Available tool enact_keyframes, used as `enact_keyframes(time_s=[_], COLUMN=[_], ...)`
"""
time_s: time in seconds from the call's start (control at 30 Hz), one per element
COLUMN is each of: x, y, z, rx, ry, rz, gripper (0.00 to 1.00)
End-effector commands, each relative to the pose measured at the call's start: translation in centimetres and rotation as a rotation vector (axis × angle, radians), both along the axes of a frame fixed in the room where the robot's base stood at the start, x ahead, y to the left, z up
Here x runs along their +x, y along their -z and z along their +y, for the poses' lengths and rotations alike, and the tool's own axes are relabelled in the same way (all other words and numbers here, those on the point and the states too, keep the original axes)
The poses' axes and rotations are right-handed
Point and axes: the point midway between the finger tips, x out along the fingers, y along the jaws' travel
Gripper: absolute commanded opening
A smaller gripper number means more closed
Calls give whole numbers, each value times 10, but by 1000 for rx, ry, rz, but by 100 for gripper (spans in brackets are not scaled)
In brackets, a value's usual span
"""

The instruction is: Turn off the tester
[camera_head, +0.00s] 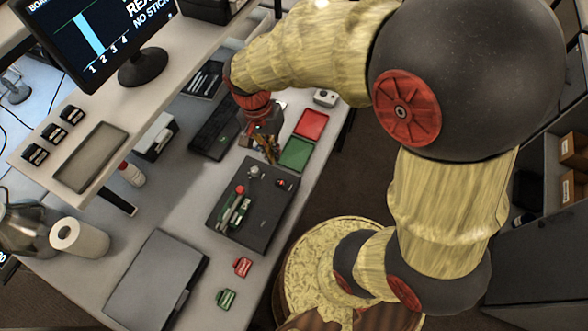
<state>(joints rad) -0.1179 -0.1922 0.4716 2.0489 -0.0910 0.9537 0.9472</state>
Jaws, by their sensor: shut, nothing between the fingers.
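A dark grey flat box, which looks like the tester (270,222), lies on the bench near the middle of the view. A green cylinder-like part (236,212) with a red round piece at its upper end sits on its left side. A small silver knob (253,171) stands at its far edge, and a small red switch (284,184) is at its far right corner. My gripper (270,158) is shut and empty, pointing down by the far edge of the box, between the knob and the green tray. I cannot tell whether it touches anything. The switch's position is too small to read.
A red tray (312,124) and a green tray (297,154) lie right of my gripper. A black keyboard-like item (212,132) lies to its left. A red clip (242,267), a green clip (226,299) and a closed grey case (155,283) are in front. A monitor (100,35) stands on the shelf.

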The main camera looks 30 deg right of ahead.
Motion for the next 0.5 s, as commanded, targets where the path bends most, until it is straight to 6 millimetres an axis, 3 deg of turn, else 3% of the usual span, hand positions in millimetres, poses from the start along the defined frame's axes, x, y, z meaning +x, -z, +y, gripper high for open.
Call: enact_keyframes(time_s=[0.2, 0.5], x=[0, 0], y=[-2, -2], z=[-1, -1], rx=[-22, -25], ry=[150, 170], rz=[-14, -17], gripper=[0, 0])
